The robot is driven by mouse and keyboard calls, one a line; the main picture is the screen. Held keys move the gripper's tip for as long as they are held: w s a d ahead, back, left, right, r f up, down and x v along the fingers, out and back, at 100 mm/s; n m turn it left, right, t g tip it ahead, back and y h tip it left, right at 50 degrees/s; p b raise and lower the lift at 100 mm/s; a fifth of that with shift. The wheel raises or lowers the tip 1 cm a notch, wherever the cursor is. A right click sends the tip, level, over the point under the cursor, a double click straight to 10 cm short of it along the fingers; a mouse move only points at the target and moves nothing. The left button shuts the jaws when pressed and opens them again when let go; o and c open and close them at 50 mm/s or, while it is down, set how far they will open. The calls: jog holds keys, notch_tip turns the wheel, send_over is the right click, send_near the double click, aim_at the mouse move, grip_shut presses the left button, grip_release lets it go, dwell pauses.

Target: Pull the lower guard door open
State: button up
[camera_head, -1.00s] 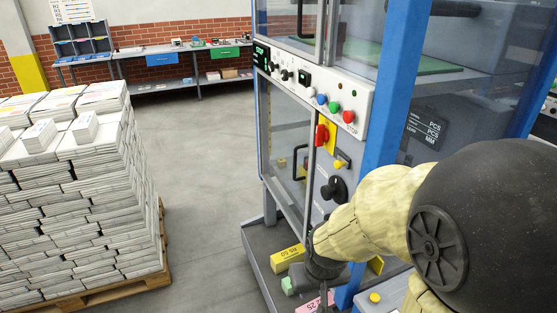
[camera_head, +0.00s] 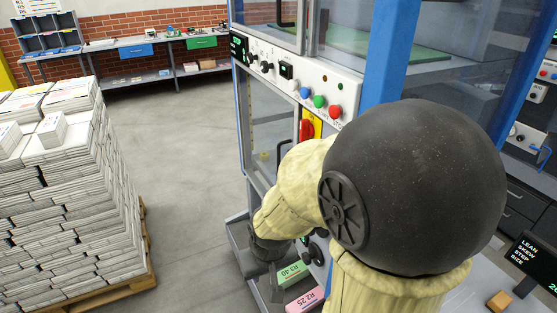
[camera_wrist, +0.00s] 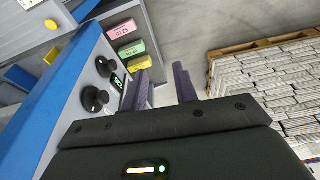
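The lower guard door (camera_head: 268,115) is a clear panel in the blue-framed machine, below the white control strip, in the head view. It looks shut; my arm hides its lower part. Its dark upright handle (camera_head: 282,150) shows just above my arm. My gripper is low in front of the machine in the head view, its fingers hidden there. In the wrist view my gripper (camera_wrist: 162,75) shows two dark fingers spread apart with nothing between them. They are beside the grey panel with black knobs (camera_wrist: 95,98). I cannot make out the door in the wrist view.
The control strip (camera_head: 350,93) has coloured buttons, with a red switch (camera_head: 307,130) below. Pink (camera_wrist: 120,30), green (camera_wrist: 131,48) and yellow (camera_wrist: 138,64) labelled blocks lie at the machine's foot. A pallet stack of newspapers (camera_head: 75,190) stands left. The floor between is clear.

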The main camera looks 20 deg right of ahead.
aim_at(278, 161)
jog(key=w+d+f+m+t+h+b, duration=0.1)
jog(key=w+m+t+h, duration=0.15)
jog(key=w, duration=0.95)
jog(key=w+d+f+m+t+h+b, duration=0.15)
jog(key=w+m+t, duration=0.25)
jog(key=w, duration=0.8)
jog(key=w+d+r+m+h, duration=0.1)
jog(key=h, duration=0.2)
jog(key=w+d+r+m+t+h+b, duration=0.1)
jog(key=m+h, duration=0.1)
jog(key=h, duration=0.2)
jog(key=w+d+r+m+h, duration=0.1)
jog(key=d+h, duration=0.1)
jog(key=h, duration=0.1)
jog(key=shift+w+h, duration=0.15)
jog(key=shift+h, duration=0.15)
jog(key=p+x, duration=0.3)
jog(key=x, duration=1.4)
jog(key=shift+w+d, duration=0.1)
jog(key=shift+w, duration=0.15)
